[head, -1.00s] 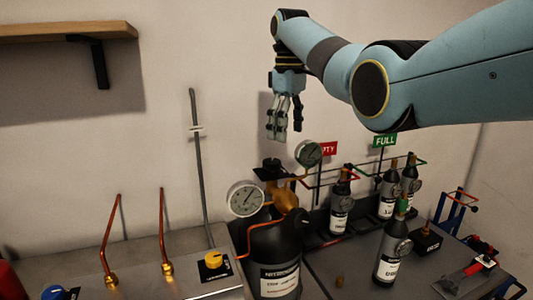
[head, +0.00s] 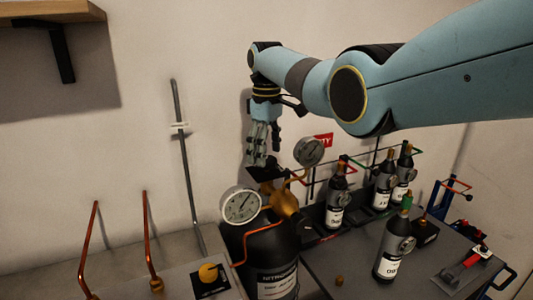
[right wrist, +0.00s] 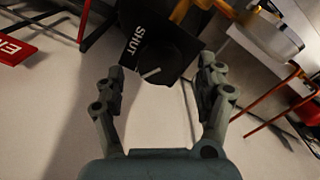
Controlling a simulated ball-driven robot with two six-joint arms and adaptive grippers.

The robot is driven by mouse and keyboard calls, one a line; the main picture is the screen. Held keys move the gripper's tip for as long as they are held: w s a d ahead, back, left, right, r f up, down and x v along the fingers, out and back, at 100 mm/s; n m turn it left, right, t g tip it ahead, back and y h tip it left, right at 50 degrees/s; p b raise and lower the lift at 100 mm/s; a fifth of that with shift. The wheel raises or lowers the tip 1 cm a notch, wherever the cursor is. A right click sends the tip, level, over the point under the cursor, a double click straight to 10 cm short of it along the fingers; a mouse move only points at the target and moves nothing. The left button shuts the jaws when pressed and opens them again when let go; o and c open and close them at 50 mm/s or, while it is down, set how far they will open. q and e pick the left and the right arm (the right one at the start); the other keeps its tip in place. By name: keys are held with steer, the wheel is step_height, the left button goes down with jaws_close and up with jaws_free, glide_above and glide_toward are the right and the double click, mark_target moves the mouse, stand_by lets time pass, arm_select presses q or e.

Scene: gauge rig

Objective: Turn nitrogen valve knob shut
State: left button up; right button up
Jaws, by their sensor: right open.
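The nitrogen cylinder (head: 268,252) is black with a white label and stands at the lower middle of the head view. On its brass valve (head: 284,203) sits a black knob (head: 266,172). In the right wrist view the knob (right wrist: 163,60) is dark with a light pointer line, beside a black plate reading SHUT (right wrist: 134,40). My right gripper (head: 257,160) points down just above the knob. In the right wrist view its fingers (right wrist: 160,90) are spread on either side of the knob, apart from it. The left gripper is not seen.
Two round gauges flank the valve, one at the left (head: 240,205) and one at the right (head: 309,151). Several small bottles (head: 391,250) stand at the right. A grey rod (head: 184,150) stands against the wall.

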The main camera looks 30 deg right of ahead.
steer(key=shift+f, duration=0.85)
steer(key=shift+c, duration=0.5)
steer(key=c, duration=1.1)
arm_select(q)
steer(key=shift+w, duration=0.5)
arm_select(e)
steer(key=shift+o, duration=0.2)
